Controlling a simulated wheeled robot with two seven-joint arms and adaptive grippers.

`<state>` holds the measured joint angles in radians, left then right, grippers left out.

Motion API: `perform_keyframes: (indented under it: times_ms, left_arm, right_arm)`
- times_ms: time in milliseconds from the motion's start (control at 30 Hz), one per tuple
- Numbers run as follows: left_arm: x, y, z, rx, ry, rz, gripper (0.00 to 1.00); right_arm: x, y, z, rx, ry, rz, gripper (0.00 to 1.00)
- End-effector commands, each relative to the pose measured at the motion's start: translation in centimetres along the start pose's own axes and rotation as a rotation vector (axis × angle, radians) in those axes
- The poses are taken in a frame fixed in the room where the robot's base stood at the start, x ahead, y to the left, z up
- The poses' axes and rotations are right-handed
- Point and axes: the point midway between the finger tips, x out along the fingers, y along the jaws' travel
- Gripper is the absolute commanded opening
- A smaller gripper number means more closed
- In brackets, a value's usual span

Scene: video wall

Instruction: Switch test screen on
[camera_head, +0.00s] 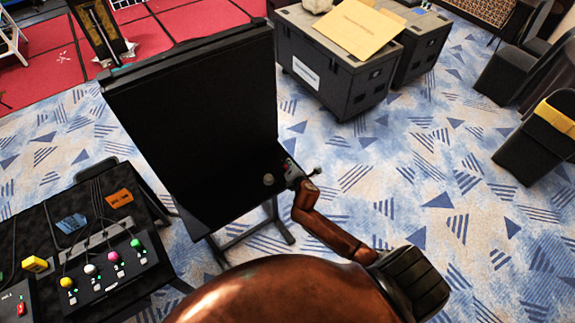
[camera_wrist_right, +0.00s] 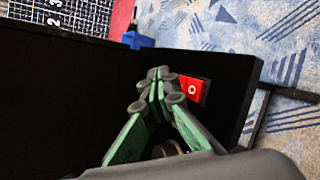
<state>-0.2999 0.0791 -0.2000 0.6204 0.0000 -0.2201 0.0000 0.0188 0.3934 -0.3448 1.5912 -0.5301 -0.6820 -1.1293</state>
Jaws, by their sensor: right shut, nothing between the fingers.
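The test screen (camera_head: 195,120) is a large black panel on a stand, and its face is dark. A red rocker switch (camera_wrist_right: 193,89) with a white "O" mark sits on the dark panel near its edge in the wrist view. My right gripper (camera_head: 279,178) is at the lower right part of the screen in the head view. In the wrist view my right gripper (camera_wrist_right: 157,76) is shut and empty, its fingertips just left of the switch and partly over its side. I cannot tell whether they touch it. My left gripper is not in view.
A table (camera_head: 35,240) at the lower left holds a box with coloured knobs (camera_head: 110,275) and cables. Dark cases (camera_head: 330,75) stand behind the screen, with a folder (camera_head: 360,28) on top. Black chairs (camera_head: 540,145) stand at the right. Patterned carpet between is clear.

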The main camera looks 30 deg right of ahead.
Motion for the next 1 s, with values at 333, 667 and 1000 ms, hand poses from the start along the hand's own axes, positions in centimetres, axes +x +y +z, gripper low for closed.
perform_keyframes:
  times_ms: [333, 667, 1000]
  left_arm:
    - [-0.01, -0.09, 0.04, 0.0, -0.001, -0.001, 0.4]
    - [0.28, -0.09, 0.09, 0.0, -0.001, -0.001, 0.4]
    - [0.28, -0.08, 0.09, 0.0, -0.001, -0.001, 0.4]
  right_arm:
    - [0.0, -0.01, 0.01, 0.0, 0.0, 0.0, 0.0]
    - [0.52, -0.43, -0.36, -0.001, 0.0, -0.001, 0.0]
    - [0.59, -0.42, -0.42, 0.0, 0.0, 0.0, 0.0]
